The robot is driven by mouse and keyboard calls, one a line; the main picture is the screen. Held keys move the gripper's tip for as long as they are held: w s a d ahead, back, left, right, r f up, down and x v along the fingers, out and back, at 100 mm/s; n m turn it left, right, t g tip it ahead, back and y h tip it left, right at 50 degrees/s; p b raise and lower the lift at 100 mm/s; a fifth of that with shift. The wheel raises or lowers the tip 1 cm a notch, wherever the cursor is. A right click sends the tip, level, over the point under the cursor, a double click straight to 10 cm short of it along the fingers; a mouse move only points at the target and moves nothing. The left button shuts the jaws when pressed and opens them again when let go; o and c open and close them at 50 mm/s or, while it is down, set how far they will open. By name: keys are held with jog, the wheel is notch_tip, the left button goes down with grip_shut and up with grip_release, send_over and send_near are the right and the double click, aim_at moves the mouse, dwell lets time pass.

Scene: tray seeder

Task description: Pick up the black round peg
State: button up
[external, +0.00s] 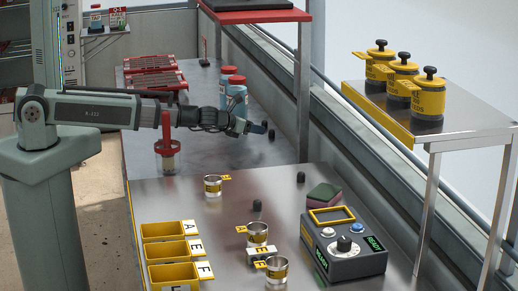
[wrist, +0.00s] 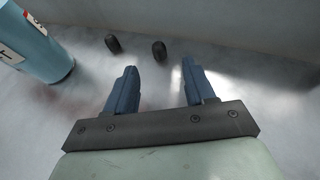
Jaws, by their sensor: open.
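Several small black round pegs stand on the metal table. In the wrist view one peg (wrist: 159,51) is just beyond my gripper (wrist: 159,70), roughly in line with the gap between the blue fingers. A second peg (wrist: 112,43) is to its left, outside that gap. My gripper is open, with nothing between its fingers. In the external view my gripper (external: 258,128) is low over the back of the table, close to a black peg (external: 271,134). Two more pegs stand nearer the front, one in the middle (external: 257,205) and one to the right (external: 300,177).
A blue bottle (wrist: 35,45) stands left of the fingers; blue bottles with red caps (external: 237,95) show behind my arm. A red stand (external: 168,148) is beside my arm. Yellow bins (external: 165,230), metal cups and a control box (external: 345,245) are in front. A wall borders the back.

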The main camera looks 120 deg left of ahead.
aim_at(270, 132)
jog(key=x, duration=0.8)
jog(key=shift+s+a+f, duration=0.1)
jog(key=shift+a+f, duration=0.05)
grip_shut()
dwell(0.4)
